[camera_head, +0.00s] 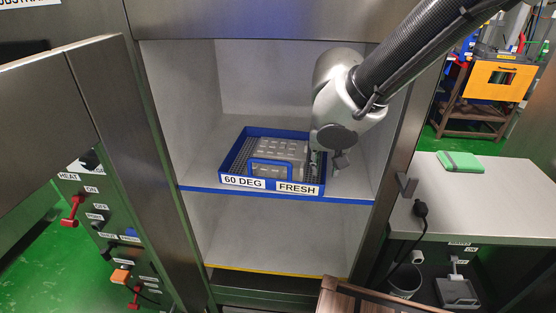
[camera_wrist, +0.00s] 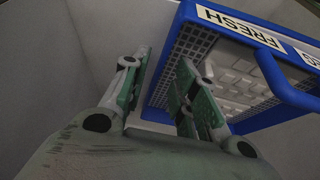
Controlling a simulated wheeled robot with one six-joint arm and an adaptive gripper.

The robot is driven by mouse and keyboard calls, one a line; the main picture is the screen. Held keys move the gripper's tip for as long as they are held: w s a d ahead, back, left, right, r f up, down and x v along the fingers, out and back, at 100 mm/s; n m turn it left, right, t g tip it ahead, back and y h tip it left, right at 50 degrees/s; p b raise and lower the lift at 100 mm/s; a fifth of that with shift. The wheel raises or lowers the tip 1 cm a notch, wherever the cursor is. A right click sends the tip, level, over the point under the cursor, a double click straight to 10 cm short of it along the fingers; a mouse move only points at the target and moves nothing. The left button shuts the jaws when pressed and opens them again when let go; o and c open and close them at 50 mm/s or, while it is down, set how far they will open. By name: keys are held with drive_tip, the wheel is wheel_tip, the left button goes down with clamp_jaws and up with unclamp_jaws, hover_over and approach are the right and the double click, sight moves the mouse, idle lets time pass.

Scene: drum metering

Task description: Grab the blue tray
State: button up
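The blue tray (camera_head: 233,153) sits on the upper shelf of an open cabinet. Its front wall carries the labels "60 DEG" and "FRESH", and a blue handle (camera_head: 270,163) stands up at the front. Grey blocky contents lie on its dark mesh floor. My gripper (camera_head: 334,160) is at the tray's right side. In the wrist view, my gripper (camera_wrist: 164,62) is open, with a gap between its fingers. The tray's side wall (camera_wrist: 166,62) appears between them, one finger outside and one over the mesh. I cannot tell whether either finger touches the wall.
The cabinet's blue-edged shelf (camera_head: 340,200) has side walls close to my arm. An open metal door (camera_head: 60,90) is at the left. A bench (camera_head: 500,200) with a green item (camera_head: 460,161) stands at the right. The lower compartment (camera_head: 275,235) is empty.

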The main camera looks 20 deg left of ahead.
drive_tip(key=shift+w+f, duration=0.25)
drive_tip(key=shift+f, duration=0.4)
clamp_jaws()
drive_tip(key=shift+r, duration=0.15)
